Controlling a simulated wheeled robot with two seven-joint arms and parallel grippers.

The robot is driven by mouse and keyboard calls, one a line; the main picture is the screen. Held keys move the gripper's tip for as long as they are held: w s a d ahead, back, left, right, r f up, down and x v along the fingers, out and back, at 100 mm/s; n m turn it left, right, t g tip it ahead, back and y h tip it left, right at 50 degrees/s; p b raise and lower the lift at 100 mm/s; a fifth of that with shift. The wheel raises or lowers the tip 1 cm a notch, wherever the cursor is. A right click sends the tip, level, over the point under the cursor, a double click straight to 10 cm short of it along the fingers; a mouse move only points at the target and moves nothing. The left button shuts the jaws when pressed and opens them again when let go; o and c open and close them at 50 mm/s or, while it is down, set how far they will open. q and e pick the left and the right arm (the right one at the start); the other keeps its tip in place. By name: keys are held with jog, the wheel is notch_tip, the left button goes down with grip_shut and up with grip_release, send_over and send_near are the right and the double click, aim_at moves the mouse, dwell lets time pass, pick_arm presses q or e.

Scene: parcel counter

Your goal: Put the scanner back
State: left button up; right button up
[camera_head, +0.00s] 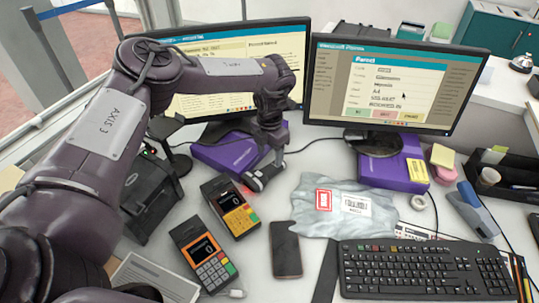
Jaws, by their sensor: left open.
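My left arm reaches in from the left, and my left gripper (266,172) points down behind the payment terminals. It is open, with its fingers small and partly hidden. A dark device with a pale edge, seemingly the scanner (257,183), is at the fingertips with a red glow beside it. I cannot tell whether the fingers touch it. A dark stand-like piece (172,135) is left of the gripper, partly hidden by my arm; I cannot tell if it is the scanner's holder. My right gripper is not in view.
Two payment terminals (204,259) (231,207), a phone (285,250), a grey parcel bag (345,208) and a keyboard (425,268) crowd the front. A black printer-like box (152,205) is at left. Two monitors (395,85) (230,65) and purple boxes (395,172) (228,152) stand behind.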

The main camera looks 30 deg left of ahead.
aim_at(270, 168)
pick_arm(q)
notch_tip(270, 168, up, 11)
jog(key=shift+r+b, duration=0.2)
jog(key=shift+b, duration=0.2)
dwell(0.4)
